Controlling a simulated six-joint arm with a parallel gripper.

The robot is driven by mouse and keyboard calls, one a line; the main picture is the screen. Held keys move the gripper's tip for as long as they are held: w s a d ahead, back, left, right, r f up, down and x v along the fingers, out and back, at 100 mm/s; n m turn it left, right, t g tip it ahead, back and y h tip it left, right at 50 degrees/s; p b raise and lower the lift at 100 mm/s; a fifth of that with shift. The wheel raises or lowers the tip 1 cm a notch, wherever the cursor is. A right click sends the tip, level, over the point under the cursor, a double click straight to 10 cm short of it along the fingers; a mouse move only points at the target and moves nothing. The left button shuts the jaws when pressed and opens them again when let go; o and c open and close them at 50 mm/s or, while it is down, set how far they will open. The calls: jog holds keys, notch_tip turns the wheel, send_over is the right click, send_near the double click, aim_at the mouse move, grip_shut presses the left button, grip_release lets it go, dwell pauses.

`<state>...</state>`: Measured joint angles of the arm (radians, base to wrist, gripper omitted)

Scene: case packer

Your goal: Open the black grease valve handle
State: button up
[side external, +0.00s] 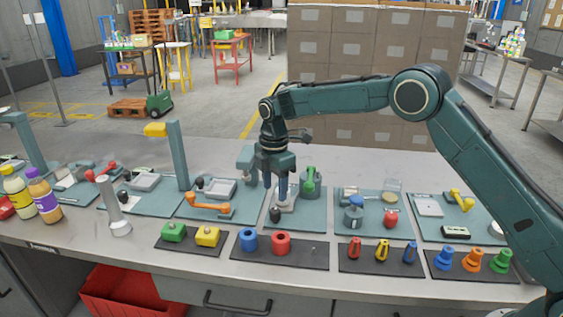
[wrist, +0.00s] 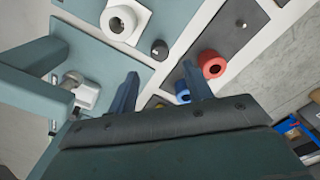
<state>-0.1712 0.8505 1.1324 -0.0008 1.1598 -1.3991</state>
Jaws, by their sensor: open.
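A small black knob (side external: 275,214), which may be the grease valve handle, stands at the front of the middle teal plate (side external: 262,222). A black round knob also shows in the wrist view (wrist: 159,49), beyond my fingertips and slightly above the gap between them. I cannot tell its turned position. My gripper (side external: 283,194) points down over the same plate, beside a pale block-like fixture that it partly hides. In the wrist view my gripper's two blue fingers (wrist: 162,84) are spread apart with nothing between them. Contact with the knob is not visible.
An orange handle (side external: 208,206) and a tall teal post (side external: 177,155) are on the left. Blue (side external: 249,240) and red (side external: 281,243) cylinders sit in front. Clear bench lies behind the plates.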

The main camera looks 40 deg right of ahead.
aim_at(275, 210)
jog(key=shift+f, duration=4)
jog(key=shift+c, duration=0.3)
jog(key=c, duration=0.9)
